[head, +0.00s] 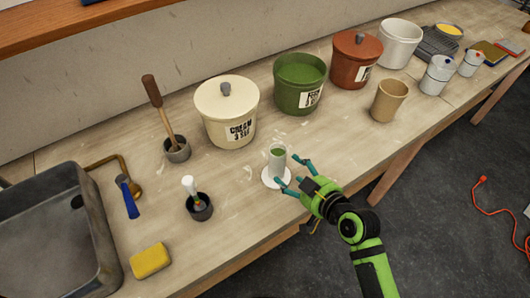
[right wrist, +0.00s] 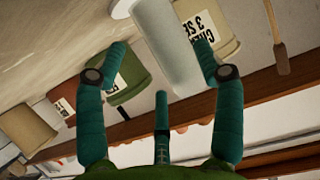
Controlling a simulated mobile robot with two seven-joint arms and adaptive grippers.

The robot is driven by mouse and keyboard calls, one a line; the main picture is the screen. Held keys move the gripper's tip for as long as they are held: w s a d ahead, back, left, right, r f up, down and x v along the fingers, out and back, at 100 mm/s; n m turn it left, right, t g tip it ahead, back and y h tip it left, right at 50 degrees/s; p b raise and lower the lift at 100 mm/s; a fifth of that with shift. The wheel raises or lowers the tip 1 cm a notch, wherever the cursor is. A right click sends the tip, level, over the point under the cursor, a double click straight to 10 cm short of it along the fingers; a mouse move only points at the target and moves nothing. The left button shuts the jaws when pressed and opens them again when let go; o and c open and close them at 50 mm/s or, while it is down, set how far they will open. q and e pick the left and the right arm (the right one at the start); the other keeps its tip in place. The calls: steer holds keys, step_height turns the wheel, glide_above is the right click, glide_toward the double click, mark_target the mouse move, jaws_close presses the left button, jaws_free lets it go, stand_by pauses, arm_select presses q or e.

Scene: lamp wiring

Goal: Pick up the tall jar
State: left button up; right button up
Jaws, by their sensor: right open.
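The tall jar (head: 278,161), a narrow pale cylinder with green at its top, stands upright on a white disc (head: 268,181) near the table's front edge. My right gripper (head: 296,175) is open, its teal fingers spread on the near right side of the jar. In the right wrist view the jar (right wrist: 167,48) shows as a pale cylinder between the spread fingers of the gripper (right wrist: 161,60), nearer the left and right fingertips than the lower finger. I cannot tell if any finger touches it. My left gripper is not in view.
A small dark cup with a brush (head: 200,208) stands left of the jar. A cream lidded crock (head: 228,112) and a green crock (head: 299,85) stand behind. A tan cup (head: 389,101) is to the right. A yellow sponge (head: 150,261) and grey sink (head: 55,225) lie left.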

mark_target(284, 167)
steer(key=shift+w+a+f, duration=0.1)
steer(key=shift+w+a, duration=0.15)
steer(key=shift+w, duration=0.15)
steer(key=shift+w+a+f, duration=0.1)
steer(key=shift+w+a, duration=0.05)
steer(key=shift+w, duration=0.05)
steer(key=shift+p+x, duration=0.45)
steer(key=shift+x, duration=0.35)
steer(key=x, duration=0.3)
steer(key=shift+w+a+f, duration=0.2)
steer(key=shift+w, duration=0.1)
steer(key=shift+s, duration=0.1)
steer(key=c, duration=1)
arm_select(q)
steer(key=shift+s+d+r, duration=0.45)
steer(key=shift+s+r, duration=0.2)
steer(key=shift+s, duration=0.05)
arm_select(e)
steer(key=shift+c, duration=0.3)
